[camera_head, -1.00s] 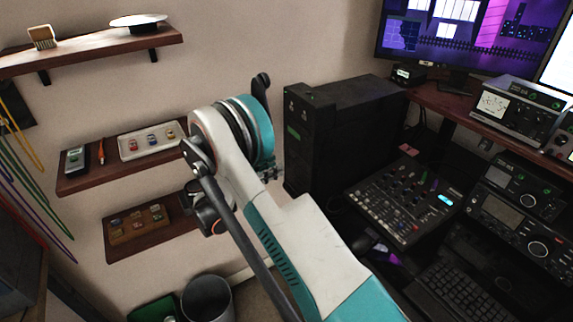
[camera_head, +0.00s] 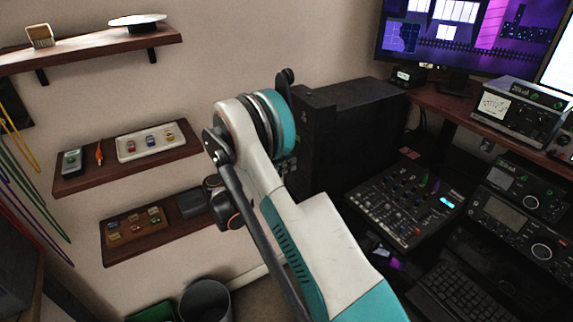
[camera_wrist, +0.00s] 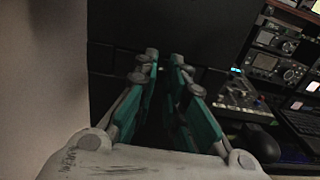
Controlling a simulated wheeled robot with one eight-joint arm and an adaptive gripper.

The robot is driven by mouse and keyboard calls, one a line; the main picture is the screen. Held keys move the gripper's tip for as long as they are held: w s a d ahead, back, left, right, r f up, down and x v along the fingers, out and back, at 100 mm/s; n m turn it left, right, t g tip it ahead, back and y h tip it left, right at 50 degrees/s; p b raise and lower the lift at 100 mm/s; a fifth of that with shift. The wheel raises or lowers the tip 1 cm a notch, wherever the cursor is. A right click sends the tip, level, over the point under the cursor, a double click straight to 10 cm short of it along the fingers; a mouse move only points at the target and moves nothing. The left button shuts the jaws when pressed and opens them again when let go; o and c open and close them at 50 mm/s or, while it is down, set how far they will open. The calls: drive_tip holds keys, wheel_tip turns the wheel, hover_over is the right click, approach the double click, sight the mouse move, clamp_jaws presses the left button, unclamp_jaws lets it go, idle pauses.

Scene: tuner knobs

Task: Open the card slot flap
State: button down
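The card slot flap cannot be made out in either view. A tall black cabinet (camera_head: 355,125) stands against the wall in the head view, its front left side partly covered by my arm. In the wrist view the dark front of the cabinet (camera_wrist: 120,25) fills the area beyond my gripper, with faint seams. My gripper (camera_wrist: 166,66) points at this dark front. Its two teal fingers are apart with a narrow gap and nothing visible between them. Whether the fingertips touch the cabinet cannot be told. In the head view my arm hides most of the gripper.
A mixer panel (camera_head: 405,205), a keyboard (camera_head: 460,295) and radio units (camera_head: 515,215) are at the right. Wall shelves with small items (camera_head: 130,160) are at the left. A bin (camera_head: 205,300) stands on the floor below. Bare wall lies left of the cabinet.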

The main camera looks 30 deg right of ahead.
drive_tip(key=shift+f, duration=0.1)
drive_tip(key=h+b, duration=0.1)
drive_tip(key=b, duration=0.1)
drive_tip(key=f+h+b, duration=0.1)
drive_tip(key=h+b, duration=0.1)
drive_tip(key=shift+a, duration=0.25)
drive_tip(key=c, duration=1.6)
unclamp_jaws()
drive_tip(key=a, duration=1.5)
drive_tip(key=shift+s+f, duration=0.2)
drive_tip(key=shift+f, duration=0.2)
